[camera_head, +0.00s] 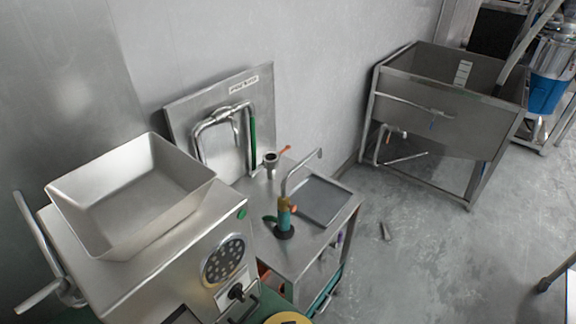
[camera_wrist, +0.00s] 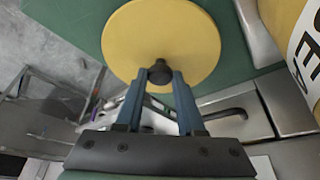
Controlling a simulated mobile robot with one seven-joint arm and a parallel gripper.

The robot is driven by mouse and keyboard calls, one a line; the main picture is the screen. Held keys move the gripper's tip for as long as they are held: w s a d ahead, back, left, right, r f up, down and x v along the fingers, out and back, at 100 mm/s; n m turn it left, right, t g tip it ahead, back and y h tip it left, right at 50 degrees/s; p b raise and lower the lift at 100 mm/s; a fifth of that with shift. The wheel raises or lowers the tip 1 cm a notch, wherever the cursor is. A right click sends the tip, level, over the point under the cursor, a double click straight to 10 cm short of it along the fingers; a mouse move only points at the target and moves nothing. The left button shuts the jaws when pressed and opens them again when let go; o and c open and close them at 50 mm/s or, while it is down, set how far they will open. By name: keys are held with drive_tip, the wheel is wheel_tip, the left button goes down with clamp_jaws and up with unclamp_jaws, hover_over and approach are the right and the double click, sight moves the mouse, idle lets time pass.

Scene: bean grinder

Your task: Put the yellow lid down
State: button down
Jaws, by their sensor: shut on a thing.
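The yellow lid (camera_wrist: 160,30) is a flat round disc with a dark knob (camera_wrist: 160,72) at its middle. My gripper (camera_wrist: 160,77) is shut on the knob, one blue finger on each side. The lid is over a green surface (camera_wrist: 70,18) in the wrist view; I cannot tell whether it touches it. A yellow rounded edge (camera_head: 288,318) shows at the bottom of the head view; I cannot tell whether it is the lid. My gripper is not visible there.
A yellow container (camera_wrist: 288,15) with a lettered label stands at the right of the wrist view. In the head view, a steel machine with a square hopper (camera_head: 130,195) stands at left. A steel sink counter (camera_head: 320,200) is beside it. Open floor (camera_head: 450,260) lies to the right.

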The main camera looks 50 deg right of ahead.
drive_tip(key=c, duration=0.5)
unclamp_jaws()
drive_tip(key=shift+f, duration=0.1)
drive_tip(key=v, duration=1.2)
drive_tip(key=shift+p, duration=0.4)
